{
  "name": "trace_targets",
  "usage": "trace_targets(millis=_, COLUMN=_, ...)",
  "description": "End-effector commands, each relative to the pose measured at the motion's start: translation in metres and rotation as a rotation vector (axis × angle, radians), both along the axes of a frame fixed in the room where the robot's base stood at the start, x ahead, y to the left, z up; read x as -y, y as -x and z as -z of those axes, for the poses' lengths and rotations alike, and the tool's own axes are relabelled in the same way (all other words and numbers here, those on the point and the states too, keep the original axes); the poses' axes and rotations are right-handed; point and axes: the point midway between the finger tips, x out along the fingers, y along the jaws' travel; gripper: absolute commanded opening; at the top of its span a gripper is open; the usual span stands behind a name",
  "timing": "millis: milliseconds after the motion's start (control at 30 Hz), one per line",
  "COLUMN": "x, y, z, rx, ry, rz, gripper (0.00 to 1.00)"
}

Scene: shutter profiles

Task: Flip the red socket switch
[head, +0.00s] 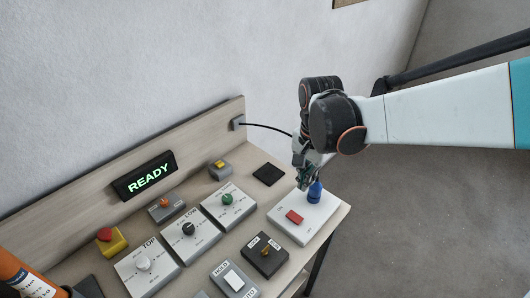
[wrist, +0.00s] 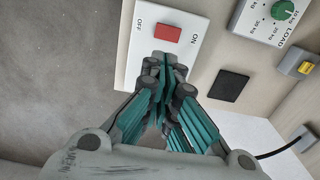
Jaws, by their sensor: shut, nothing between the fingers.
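The red socket switch (head: 294,217) is a small red rocker on a white plate (head: 318,222) at the table's right end. The wrist view shows the red switch (wrist: 166,33) between the labels OFF and ON on the plate (wrist: 133,62). In the wrist view my gripper's fingertips (wrist: 163,62) appear just below the switch. Whether they touch the plate cannot be told. The gripper hides part of the plate.
Left of the plate are a green-knob LOAD panel (head: 228,203), a dark panel with an amber toggle (head: 265,256) and a HOLD panel (head: 233,280). A black square (head: 269,174) lies behind. A black cable (head: 266,127) runs from a wall-board outlet (head: 238,122) toward my gripper.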

Motion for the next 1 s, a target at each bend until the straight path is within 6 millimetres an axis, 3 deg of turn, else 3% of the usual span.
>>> trace_targets(millis=467, x=-0.001, y=0.0, z=0.006, rx=-0.005, ry=0.005, rz=0.005, gripper=0.0)
trace_targets(millis=667, x=-0.001, y=0.0, z=0.034, rx=-0.005, ry=0.005, rz=0.004, gripper=0.0)
trace_targets(millis=1000, x=0.0, y=0.0, z=0.101, rx=-0.005, ry=0.005, rz=0.005, gripper=0.0)
